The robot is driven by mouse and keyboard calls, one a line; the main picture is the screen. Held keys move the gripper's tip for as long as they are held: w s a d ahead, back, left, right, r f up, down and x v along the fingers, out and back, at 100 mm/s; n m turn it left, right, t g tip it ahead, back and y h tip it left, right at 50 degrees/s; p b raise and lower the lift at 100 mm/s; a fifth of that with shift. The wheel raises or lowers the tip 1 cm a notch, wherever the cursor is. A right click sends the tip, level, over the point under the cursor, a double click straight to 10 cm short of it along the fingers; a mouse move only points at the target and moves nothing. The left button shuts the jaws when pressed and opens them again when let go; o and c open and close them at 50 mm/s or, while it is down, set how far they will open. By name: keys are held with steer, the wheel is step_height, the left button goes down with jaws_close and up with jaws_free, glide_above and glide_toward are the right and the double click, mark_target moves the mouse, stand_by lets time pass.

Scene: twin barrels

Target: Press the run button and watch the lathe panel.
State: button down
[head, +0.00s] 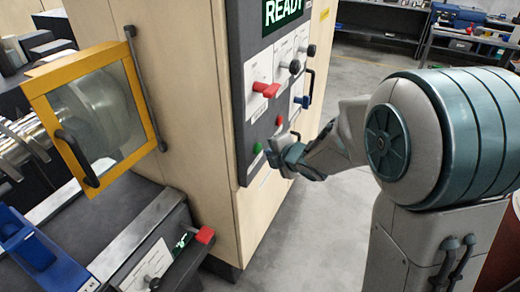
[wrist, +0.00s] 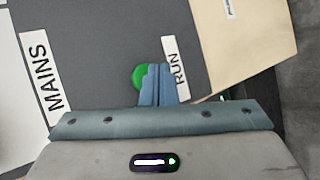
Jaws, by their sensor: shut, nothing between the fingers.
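The green run button (wrist: 139,77) sits on the dark lathe panel beside a white label reading RUN (wrist: 176,68). My gripper (wrist: 157,68) is shut and empty, its blue fingertips overlapping the button's edge in the wrist view; I cannot tell whether they touch it. In the head view my gripper (head: 277,148) is close to the lower part of the lathe panel (head: 240,100). A small green button (head: 257,148) shows just left of the fingers there. The panel's display (head: 283,11) reads READY in green.
A yellow-framed guard (head: 95,115) covers the chuck at left. A red-handled lever (head: 204,235) juts out below. Floor right of the cabinet is clear.

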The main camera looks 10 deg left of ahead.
stand_by(0.4)
steer(key=shift+w+a, duration=0.15)
steer(key=shift+a, duration=0.25)
